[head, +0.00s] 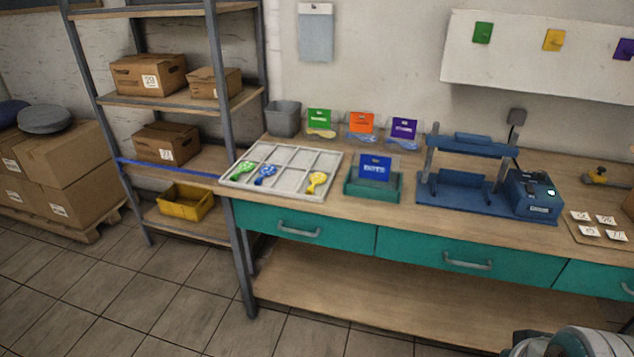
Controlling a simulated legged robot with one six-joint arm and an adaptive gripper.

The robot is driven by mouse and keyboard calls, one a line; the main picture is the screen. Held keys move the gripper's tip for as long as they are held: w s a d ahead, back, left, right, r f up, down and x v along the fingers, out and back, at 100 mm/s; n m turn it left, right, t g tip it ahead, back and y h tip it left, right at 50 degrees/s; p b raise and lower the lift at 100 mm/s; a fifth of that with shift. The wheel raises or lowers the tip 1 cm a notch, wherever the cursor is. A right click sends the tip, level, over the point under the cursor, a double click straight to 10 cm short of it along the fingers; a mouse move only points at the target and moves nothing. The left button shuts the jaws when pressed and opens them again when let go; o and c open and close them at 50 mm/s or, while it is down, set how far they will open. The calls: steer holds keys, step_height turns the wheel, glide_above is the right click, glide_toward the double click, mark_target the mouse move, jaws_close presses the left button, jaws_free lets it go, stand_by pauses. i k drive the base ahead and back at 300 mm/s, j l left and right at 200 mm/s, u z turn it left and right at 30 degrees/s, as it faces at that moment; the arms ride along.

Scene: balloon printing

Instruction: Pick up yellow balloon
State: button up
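The yellow balloon (317,181) lies flat in the front right compartment of a white divided tray (233,184) on the workbench. A blue balloon (265,174) and a green balloon (242,170) lie in compartments further left in the same tray. A rounded grey-green part of my own body shows at the bottom right corner. My gripper's fingers cannot be seen.
A teal holder with a blue card (375,169) stands right of the tray. Bins with green, orange and purple cards (403,131) stand behind. A blue press (465,187) stands further right. A shelf post (240,255) rises at the tray's left. Tiled floor in front is clear.

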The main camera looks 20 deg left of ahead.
mark_target(318, 177)
steer(key=i+j, duration=0.4)
steer(key=j, duration=0.15)
steer(key=i+j, duration=0.4)
steer(key=j, duration=0.15)
steer(key=i+j, duration=0.35)
steer(key=j, duration=0.2)
steer(key=i+j, duration=0.4)
steer(key=j, duration=0.15)
